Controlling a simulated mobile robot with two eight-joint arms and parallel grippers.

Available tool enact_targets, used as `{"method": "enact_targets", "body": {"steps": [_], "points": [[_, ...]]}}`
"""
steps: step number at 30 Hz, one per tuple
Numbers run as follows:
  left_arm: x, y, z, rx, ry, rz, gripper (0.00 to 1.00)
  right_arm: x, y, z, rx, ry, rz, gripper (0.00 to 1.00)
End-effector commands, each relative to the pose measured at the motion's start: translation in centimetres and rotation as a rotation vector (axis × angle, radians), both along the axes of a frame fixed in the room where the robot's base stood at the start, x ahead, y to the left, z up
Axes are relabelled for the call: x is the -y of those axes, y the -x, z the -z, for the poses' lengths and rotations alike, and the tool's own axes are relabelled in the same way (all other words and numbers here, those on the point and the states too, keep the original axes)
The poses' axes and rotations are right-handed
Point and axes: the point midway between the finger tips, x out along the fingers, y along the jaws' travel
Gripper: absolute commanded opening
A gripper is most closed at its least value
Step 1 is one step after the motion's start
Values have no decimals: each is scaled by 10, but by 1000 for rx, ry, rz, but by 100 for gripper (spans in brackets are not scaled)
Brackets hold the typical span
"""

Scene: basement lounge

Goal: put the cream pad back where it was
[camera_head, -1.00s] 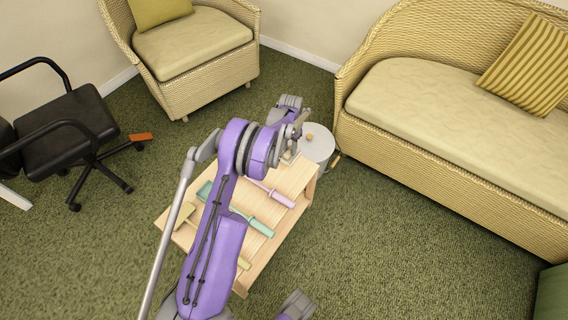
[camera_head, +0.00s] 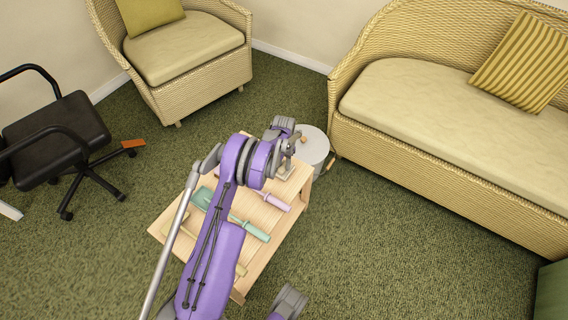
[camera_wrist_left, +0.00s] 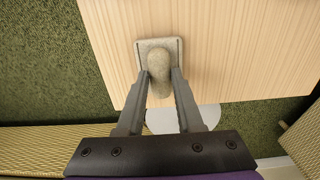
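The cream pad (camera_wrist_left: 174,43) is a small rounded-square plate with a knob-like grip, seen in the left wrist view over the pale wooden table (camera_wrist_left: 235,50), near its edge. My left gripper (camera_wrist_left: 160,74) has a finger on each side of the knob, and both look pressed against it. In the head view the left gripper (camera_head: 286,164) is at the table's far end, with the pad (camera_head: 285,173) partly hidden below it. I cannot tell whether the pad touches the tabletop.
A pink-handled tool (camera_head: 273,201) and a teal tool (camera_head: 252,230) lie on the table, partly behind my arm. A round grey drum (camera_head: 313,146) stands beyond the table's far end. A wicker sofa (camera_head: 430,165), wicker armchair (camera_head: 190,50) and black office chair (camera_head: 60,135) stand around.

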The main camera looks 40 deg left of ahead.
Motion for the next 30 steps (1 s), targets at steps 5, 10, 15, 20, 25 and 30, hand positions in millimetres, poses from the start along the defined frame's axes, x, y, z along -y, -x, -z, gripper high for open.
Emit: {"method": "enact_targets", "body": {"steps": [5, 10, 15, 20, 25, 30], "points": [[0, 0, 0, 0, 0, 0, 64, 0, 0, 0, 0, 0, 0, 0], [0, 0, 0, 0, 0, 0, 64, 0, 0, 0, 0, 0, 0, 0], [0, 0, -4, 1, 0, 0, 64, 0, 0, -5, 2, 0, 0, 0], [0, 0, -28, 1, 0, 0, 64, 0, 1, -8, 3, 0, 0, 0], [0, 0, -66, 1, 0, 0, 64, 0, 1, -16, 6, 0, 0, 0], [0, 0, -99, 1, 0, 0, 64, 0, 1, -22, 8, 0, 0, 0]]}}
